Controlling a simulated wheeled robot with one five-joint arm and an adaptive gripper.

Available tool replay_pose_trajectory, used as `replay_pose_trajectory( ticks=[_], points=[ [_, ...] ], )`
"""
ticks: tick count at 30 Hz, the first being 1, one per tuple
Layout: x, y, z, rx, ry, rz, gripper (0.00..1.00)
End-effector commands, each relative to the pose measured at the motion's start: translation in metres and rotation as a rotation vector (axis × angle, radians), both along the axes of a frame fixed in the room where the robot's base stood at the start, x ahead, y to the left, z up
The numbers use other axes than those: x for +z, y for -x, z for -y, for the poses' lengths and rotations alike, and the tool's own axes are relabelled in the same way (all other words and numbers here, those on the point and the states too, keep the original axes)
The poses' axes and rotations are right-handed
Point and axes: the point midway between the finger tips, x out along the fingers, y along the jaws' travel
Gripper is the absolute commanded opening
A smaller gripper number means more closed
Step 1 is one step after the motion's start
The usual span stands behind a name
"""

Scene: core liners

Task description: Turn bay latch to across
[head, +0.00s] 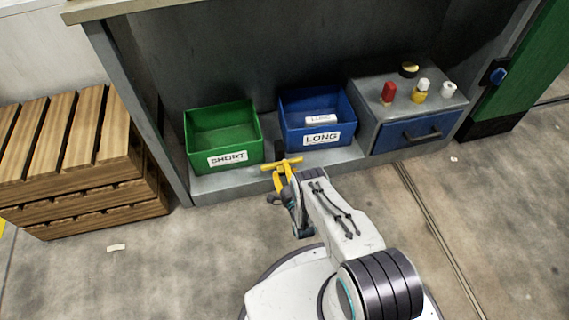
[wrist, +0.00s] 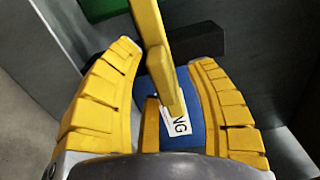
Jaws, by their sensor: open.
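The bay latch (head: 282,164) has a yellow bar on a dark mount at the front edge of the shelf, between the green and blue bins. In the head view the bar lies roughly crosswise, slightly tilted. In the wrist view the latch bar (wrist: 157,55) runs from the top edge down between my fingers, with the dark mount (wrist: 190,45) behind it. My gripper (head: 287,180) is right at the latch, its yellow fingers open on either side of the bar. It also shows in the wrist view (wrist: 166,57). I cannot tell whether a finger touches the bar.
A green SHORT bin (head: 223,136) and a blue LONG bin (head: 315,117) with a white item stand on the grey shelf. A grey drawer unit (head: 409,113) with small bottles is at right. Wooden crates (head: 80,160) stand at left. The floor in front is mostly clear.

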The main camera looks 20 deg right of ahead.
Motion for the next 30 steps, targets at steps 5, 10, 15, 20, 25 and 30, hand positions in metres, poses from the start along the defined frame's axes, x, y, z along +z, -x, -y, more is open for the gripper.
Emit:
replay_pose_trajectory(
  ticks=[5, 10, 15, 20, 25, 30],
  points=[
    [0.014, -0.001, 0.0, 0.0, 0.0, 0.003, 0.5],
    [0.037, -0.002, 0.0, 0.0, -0.001, 0.008, 0.5],
    [0.058, -0.002, 0.0, 0.0, 0.0, 0.007, 0.5],
    [0.076, -0.001, -0.001, 0.001, 0.0, 0.004, 0.5],
    [0.09, -0.001, -0.001, 0.002, 0.0, 0.004, 0.5],
    [0.097, -0.001, -0.001, 0.002, 0.0, 0.003, 0.5]
  ],
)
